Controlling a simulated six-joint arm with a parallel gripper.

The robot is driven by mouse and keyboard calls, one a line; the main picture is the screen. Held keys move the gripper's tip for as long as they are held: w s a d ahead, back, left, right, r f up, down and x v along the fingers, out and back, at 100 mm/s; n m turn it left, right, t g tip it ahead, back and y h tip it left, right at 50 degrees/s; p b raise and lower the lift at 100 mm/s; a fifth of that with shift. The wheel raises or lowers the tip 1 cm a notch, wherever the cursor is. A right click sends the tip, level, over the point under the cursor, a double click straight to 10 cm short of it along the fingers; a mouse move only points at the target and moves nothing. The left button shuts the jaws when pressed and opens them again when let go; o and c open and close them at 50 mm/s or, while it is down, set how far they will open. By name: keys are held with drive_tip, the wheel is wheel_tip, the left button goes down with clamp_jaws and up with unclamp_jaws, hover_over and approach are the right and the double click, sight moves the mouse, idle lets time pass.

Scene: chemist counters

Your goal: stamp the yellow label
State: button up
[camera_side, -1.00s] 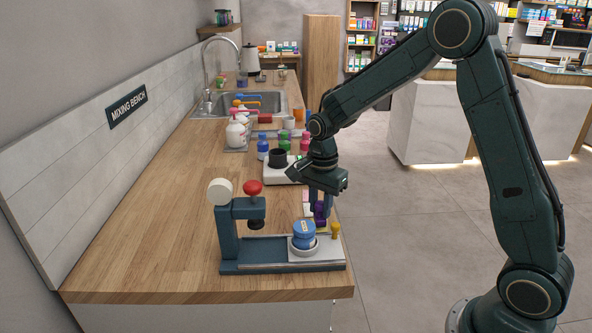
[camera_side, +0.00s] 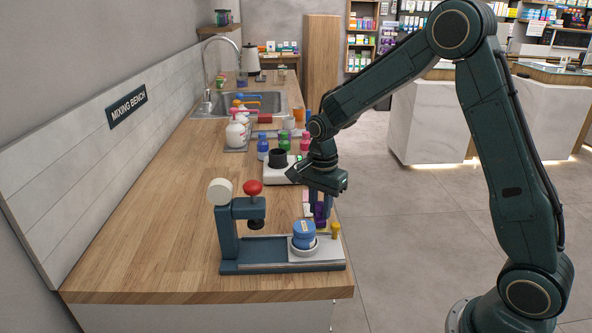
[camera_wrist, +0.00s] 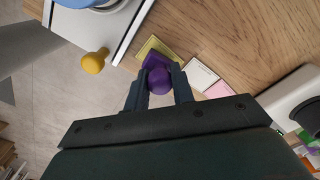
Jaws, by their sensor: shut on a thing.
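The yellow label (camera_wrist: 150,46) lies flat on the wooden counter in the wrist view, close to the counter's edge, partly hidden by the stamp. My gripper (camera_wrist: 160,78) is shut on a purple stamp with a round knob (camera_wrist: 159,82). The stamp is upright at the yellow label; whether its face touches the label or hangs just above it I cannot tell. In the side view my gripper (camera_side: 320,205) points down with the purple stamp (camera_side: 320,217) at the counter's right edge, behind the press.
A white label (camera_wrist: 199,74) and a pink label (camera_wrist: 219,91) lie beside the yellow one. A dark blue press (camera_side: 230,235) with a blue jar (camera_side: 304,230) and a yellow knob (camera_side: 335,230) stands in front. A white scale (camera_side: 280,172) stands behind. The counter's left part is clear.

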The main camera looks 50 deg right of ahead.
drive_tip(key=shift+f, duration=0.55)
idle(1.0)
drive_tip(key=shift+r, duration=0.1)
drive_tip(key=shift+r, duration=3.45)
drive_tip(key=shift+w, duration=0.1)
